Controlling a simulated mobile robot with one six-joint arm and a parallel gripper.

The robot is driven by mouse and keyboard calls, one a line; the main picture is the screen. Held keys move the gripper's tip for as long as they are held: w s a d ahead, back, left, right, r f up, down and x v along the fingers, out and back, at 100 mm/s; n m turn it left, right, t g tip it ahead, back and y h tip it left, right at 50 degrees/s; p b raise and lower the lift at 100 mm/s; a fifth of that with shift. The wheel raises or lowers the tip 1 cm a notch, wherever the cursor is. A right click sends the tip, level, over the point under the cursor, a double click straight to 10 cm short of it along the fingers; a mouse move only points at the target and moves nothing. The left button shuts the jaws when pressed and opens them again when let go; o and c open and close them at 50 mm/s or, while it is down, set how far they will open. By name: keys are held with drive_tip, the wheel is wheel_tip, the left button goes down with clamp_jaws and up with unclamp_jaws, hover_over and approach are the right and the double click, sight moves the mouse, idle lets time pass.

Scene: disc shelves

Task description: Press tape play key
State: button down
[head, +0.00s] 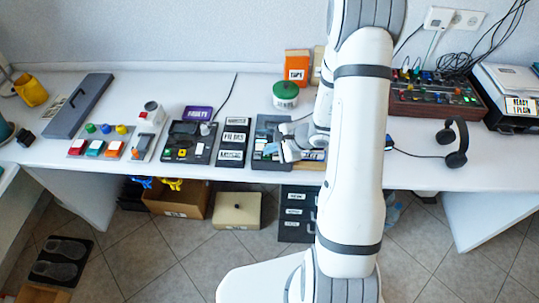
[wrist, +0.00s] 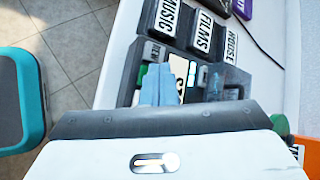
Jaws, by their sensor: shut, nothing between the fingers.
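The tape player is a dark grey box (head: 262,158) near the front edge of the table in the head view, partly covered by my gripper (head: 290,152). The wrist view shows its dark body (wrist: 232,77) with small labelled keys along one side. One green key (wrist: 142,74) shows just left of my fingers; its label cannot be read. The light blue fingers of my gripper (wrist: 160,70) are shut and empty, over the key row. They hide part of the row, and I cannot tell whether they touch a key.
A panel of black keys labelled MUSIC, FILMS and HOUSE (wrist: 202,30) lies beside the player. In the head view, a green-lidded jar (head: 286,95) stands behind it and another dark device (head: 188,142) lies to the left.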

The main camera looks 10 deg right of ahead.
sight(270, 156)
drive_tip(key=shift+f+b, duration=0.4)
drive_tip(key=shift+b, duration=0.25)
idle(0.3)
drive_tip(key=shift+r+p, duration=0.35)
drive_tip(key=shift+r, duration=0.5)
drive_tip(key=shift+r+p, duration=1.4)
drive_tip(key=shift+r, duration=1.15)
